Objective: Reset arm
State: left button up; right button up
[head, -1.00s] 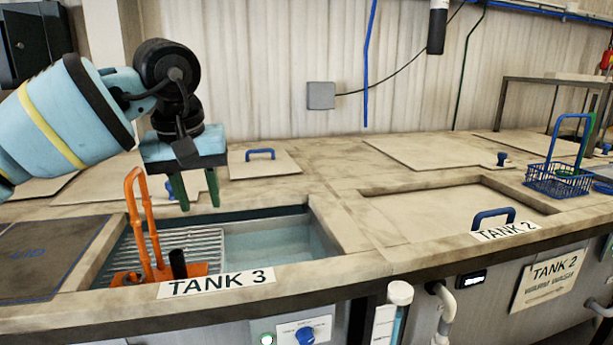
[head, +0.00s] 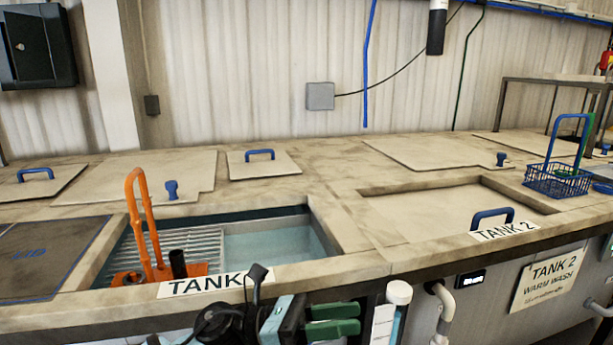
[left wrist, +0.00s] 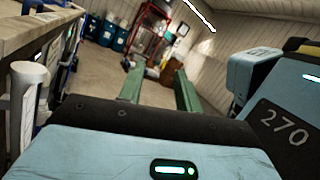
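My left gripper (head: 350,318) is low at the bottom of the head view, in front of the counter's front face and below the rim of tank 3. Its two green fingers point to the right. In the left wrist view the fingers (left wrist: 158,88) stand apart with nothing between them, so it is open and empty. My left arm no longer covers the counter top. My right gripper is in neither view now.
Tank 3 (head: 290,243) is open, with an orange handled rack (head: 150,240) at its left end. Tank 2's cover (head: 450,205) has a blue handle. A blue wire basket (head: 557,180) stands at the right.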

pick_arm(q)
jog(key=w+a+f+n+t+y, duration=0.1)
jog(key=a+f+n+t+y, duration=0.65)
jog(key=n, duration=0.95)
jog(key=a+f+n+t+y, duration=0.3)
jog(key=a+f+n+t, duration=0.2)
jog(key=f+n+t, duration=0.95)
jog(key=s+a+f+n+g+y, duration=0.4)
jog(key=s+a+f+n+g, duration=0.1)
jog(key=s+f+n, duration=0.4)
jog(key=s+a+f+n+g+y, duration=0.4)
jog(key=s+a+f+n, duration=0.4)
jog(key=s, duration=0.4)
notch_tip(320, 180, down, 2)
jog(key=shift+f+n+g, duration=0.15)
jog(key=shift+n+g, duration=0.45)
jog(key=shift+n, duration=0.05)
jog(key=shift+y, duration=0.25)
